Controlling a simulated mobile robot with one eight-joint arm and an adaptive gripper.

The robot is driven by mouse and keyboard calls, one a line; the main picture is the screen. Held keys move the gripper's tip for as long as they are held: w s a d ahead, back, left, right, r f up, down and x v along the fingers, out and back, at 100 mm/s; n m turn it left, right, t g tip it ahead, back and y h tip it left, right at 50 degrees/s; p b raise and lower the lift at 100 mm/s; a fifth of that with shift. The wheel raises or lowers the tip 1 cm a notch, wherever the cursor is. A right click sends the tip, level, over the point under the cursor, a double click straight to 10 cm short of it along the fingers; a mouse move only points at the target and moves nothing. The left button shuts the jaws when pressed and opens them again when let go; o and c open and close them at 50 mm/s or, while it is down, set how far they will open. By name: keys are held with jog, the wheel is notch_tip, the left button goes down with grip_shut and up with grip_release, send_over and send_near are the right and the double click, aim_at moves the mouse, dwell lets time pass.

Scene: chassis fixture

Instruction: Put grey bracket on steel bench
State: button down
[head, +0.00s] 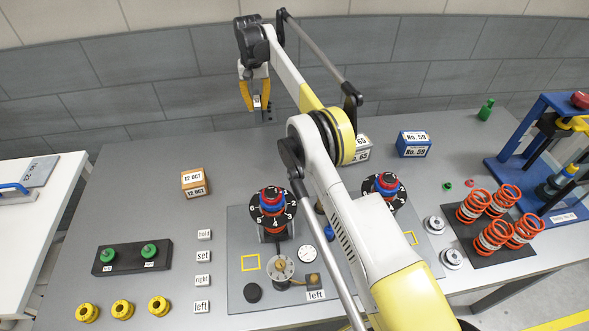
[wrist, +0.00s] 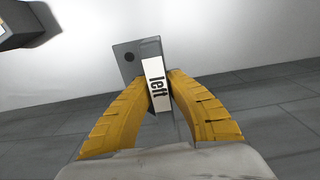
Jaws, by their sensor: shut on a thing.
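My gripper (head: 257,103) is raised at the far side of the bench in the head view. Its yellow fingers are shut on a grey bracket (head: 267,111). In the wrist view the bracket (wrist: 127,59) stands between the fingertips, with a dark round hole in its upper part and a white label reading "left" facing me. The fingers hide part of its lower end. The grey steel bench (head: 140,220) spreads below. The head view does not clearly show the gap between bracket and bench.
An orange "12 OCT" box (head: 195,183) stands left of centre, and a blue "No. 59" box (head: 413,144) at the back right. A plate with two dials (head: 240,300) lies at the front. Orange springs (head: 493,236) stand right. The back left of the bench is clear.

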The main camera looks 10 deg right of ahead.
jog(key=shift+s+a+f+b, duration=0.15)
jog(key=shift+s+f+b, duration=0.1)
jog(key=shift+f+b, duration=0.1)
jog(key=b, duration=0.4)
send_over(239, 157)
notch_tip(239, 157, down, 6)
jog(key=shift+f, duration=0.2)
jog(key=shift+f+b, duration=0.5)
jog(key=shift+f, duration=1.45)
jog(key=shift+f, duration=0.2)
jog(key=c, duration=1.4)
grip_release()
jog(key=shift+c, duration=0.2)
notch_tip(239, 157, up, 13)
jog(key=p, duration=0.3)
jog(key=shift+f, duration=0.2)
